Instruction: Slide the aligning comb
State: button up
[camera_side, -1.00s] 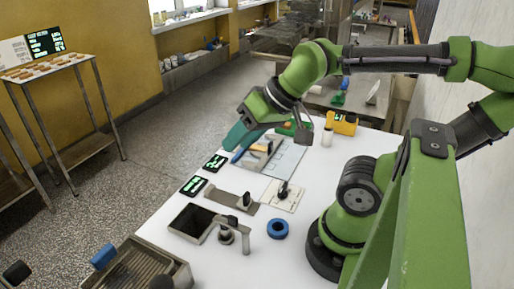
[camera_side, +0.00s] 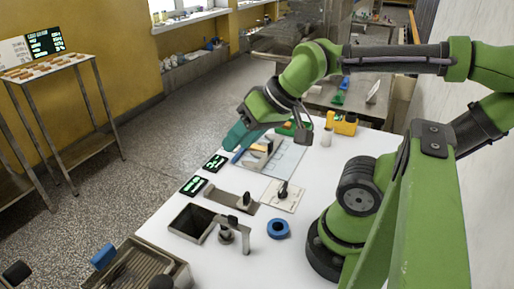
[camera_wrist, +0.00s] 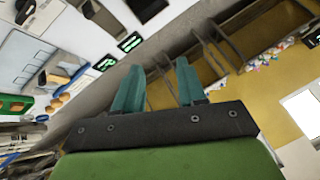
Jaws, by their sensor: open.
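My gripper (camera_side: 236,140) is open and empty, above the far left edge of the white table in the side view. In the wrist view its two teal fingers (camera_wrist: 158,85) stand apart with nothing between them. I cannot tell for sure which part is the aligning comb. A flat grey bar with a black knob (camera_side: 231,201) lies on the table nearer the camera, clear of my gripper. A pale plate (camera_side: 284,158) with a tan and grey fitting on it lies to the right of my fingers, partly hidden by the gripper.
A white plate with a black lever (camera_side: 284,195), a dark open bin (camera_side: 193,222) and a blue ring (camera_side: 278,229) stand nearer the camera. Two small displays (camera_side: 193,186) line the left table edge. A yellow device (camera_side: 343,123) stands at the far end.

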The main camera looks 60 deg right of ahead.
jog(key=m+g+h, duration=0.2)
jog(key=m+g, duration=0.5)
jog(key=m, duration=0.7)
send_over(271, 143)
notch_tip(271, 143, down, 5)
notch_tip(271, 143, down, 16)
grip_shut()
